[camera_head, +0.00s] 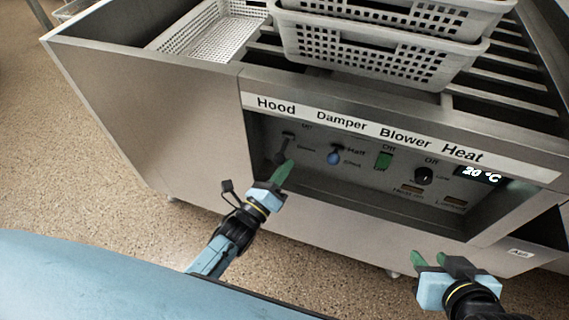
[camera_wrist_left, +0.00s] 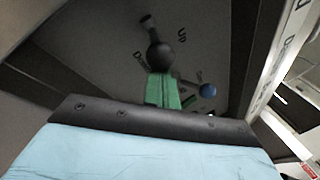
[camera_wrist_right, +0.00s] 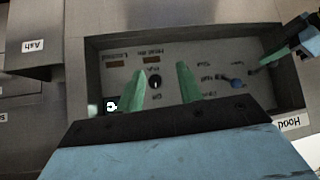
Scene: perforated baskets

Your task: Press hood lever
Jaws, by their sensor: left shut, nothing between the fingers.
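The hood lever (camera_head: 285,147) is a dark stick with a round knob, at the left end of the recessed control panel under the word Hood. In the left wrist view its black knob (camera_wrist_left: 160,55) is just beyond my left fingertips. My left gripper (camera_head: 288,164) has its green fingers closed together, empty, right at the knob. I cannot tell whether they touch it. My right gripper (camera_head: 428,258) is open and empty, in front of the panel's right part. In the right wrist view its two green fingers (camera_wrist_right: 164,78) stand apart.
Right of the lever are the blue damper knob (camera_head: 334,158), green blower switch (camera_head: 384,160), black heat dial (camera_head: 424,175) and a 20 °C display (camera_head: 480,175). The recess edges surround them. White perforated baskets (camera_head: 380,62) stand on top of the metal unit (camera_head: 150,110).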

